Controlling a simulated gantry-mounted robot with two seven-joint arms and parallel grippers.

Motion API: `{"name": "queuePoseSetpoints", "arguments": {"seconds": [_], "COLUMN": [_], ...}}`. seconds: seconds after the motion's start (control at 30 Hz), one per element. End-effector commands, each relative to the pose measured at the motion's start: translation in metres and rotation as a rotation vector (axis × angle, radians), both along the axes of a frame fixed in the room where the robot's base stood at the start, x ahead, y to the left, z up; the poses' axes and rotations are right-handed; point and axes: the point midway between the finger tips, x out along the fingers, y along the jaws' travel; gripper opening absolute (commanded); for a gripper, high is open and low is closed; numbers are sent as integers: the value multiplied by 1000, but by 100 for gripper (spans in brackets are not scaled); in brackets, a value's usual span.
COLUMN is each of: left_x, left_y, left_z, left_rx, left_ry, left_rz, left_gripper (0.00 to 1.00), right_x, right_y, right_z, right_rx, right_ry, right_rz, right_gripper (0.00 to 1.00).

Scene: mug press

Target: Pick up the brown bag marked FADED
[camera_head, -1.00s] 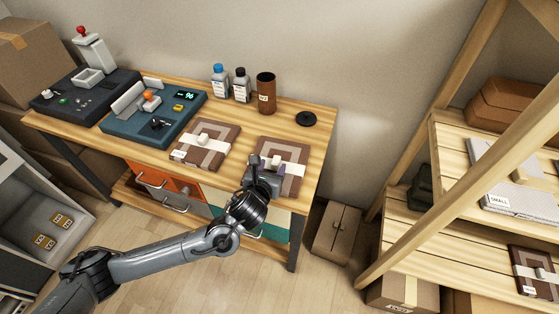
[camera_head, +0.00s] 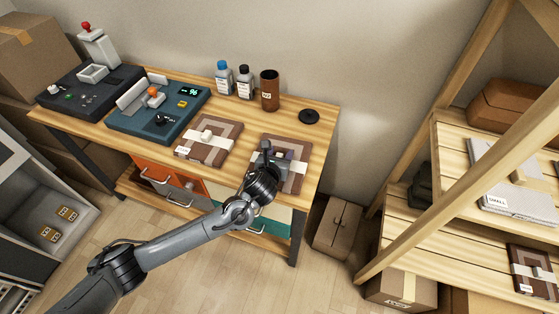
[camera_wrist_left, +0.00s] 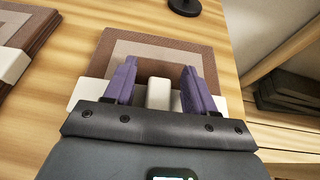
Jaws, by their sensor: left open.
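A brown bag (camera_head: 296,147) with a paler square pattern, a white band and a white knob lies flat at the right end of the wooden table. My left gripper (camera_head: 279,156) is over it. In the left wrist view this bag (camera_wrist_left: 120,43) lies below my left gripper (camera_wrist_left: 158,75), whose purple fingers are open on either side of the white knob (camera_wrist_left: 159,93); contact is unclear. A similar brown bag (camera_head: 223,131) lies to its left, and another (camera_head: 522,256) is on the shelf at right. I cannot read FADED on any label. My right gripper is not visible.
Two bottles (camera_head: 245,84), a brown cylinder (camera_head: 269,92) and a black disc (camera_head: 309,116) stand behind the bags. A blue machine (camera_head: 178,128) is to the left. A wooden shelf rack (camera_head: 440,150) stands right, beyond a floor gap.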

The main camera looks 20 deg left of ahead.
Motion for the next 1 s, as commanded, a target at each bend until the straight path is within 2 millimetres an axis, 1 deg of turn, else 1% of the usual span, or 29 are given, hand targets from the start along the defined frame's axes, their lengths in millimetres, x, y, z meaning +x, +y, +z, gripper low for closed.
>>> {"name": "queuePoseSetpoints", "arguments": {"seconds": [0.03, 0.07, 0.3, 0.4, 0.77, 0.87, 1.0], "left_x": [0, 0, 0, 0, 0, 0, 0], "left_y": [0, 0, 0, 0, 0, 1, 0], "left_z": [0, 0, 0, 0, 4, 9, 24], "left_rx": [0, 0, 0, 0, -1, 0, -1], "left_ry": [0, 0, 0, 0, -2, -3, -4], "left_rz": [0, 0, 1, 1, 0, 1, -1], "left_gripper": [55, 51, 14, 0, 0, 0, 0], "right_x": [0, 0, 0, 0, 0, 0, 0], "right_y": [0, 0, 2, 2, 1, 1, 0], "right_z": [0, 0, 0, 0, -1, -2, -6], "right_rx": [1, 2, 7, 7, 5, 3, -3], "right_ry": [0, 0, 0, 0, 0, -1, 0], "right_rz": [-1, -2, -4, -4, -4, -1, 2], "right_gripper": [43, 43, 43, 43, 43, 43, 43]}}
